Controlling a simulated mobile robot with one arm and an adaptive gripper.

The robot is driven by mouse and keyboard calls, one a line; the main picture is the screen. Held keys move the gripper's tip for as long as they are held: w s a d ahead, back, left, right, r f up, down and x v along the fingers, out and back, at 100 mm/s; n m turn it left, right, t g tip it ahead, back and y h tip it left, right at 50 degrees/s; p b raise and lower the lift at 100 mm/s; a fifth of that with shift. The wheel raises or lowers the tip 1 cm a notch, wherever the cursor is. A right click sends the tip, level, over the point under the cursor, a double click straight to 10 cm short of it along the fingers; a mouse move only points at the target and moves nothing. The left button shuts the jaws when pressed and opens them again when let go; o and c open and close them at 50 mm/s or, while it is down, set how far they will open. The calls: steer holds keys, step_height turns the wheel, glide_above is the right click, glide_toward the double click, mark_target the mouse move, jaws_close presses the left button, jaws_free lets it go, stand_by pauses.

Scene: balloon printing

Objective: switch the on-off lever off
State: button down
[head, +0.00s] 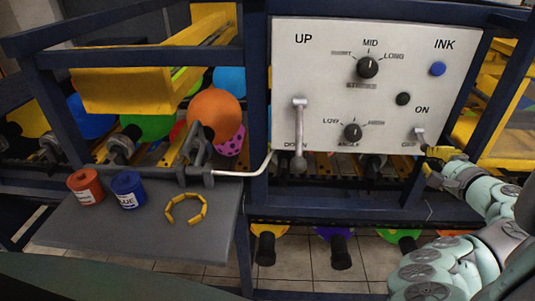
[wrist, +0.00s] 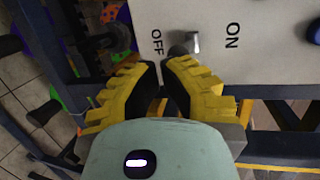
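The on-off lever (head: 420,137) is a small light metal lever at the lower right of the white control panel (head: 330,75), by the ON and OFF labels. In the wrist view the lever (wrist: 192,42) stands between the OFF label on the left and the ON label on the right; which setting it is in is hard to tell. My yellow-fingered gripper (head: 435,158) is just below and right of it in the head view. In the wrist view my gripper (wrist: 160,64) has its fingertips almost together, with nothing between them, just short of the lever.
A dark blue frame post (head: 417,180) stands below the lever. A grey shelf (head: 150,235) at left holds red and blue pots.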

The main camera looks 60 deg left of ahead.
steer(key=shift+a+f+y+b, duration=0.1)
steer(key=shift+f+y+b, duration=0.15)
steer(key=shift+b, duration=0.75)
steer(key=shift+r, duration=0.15)
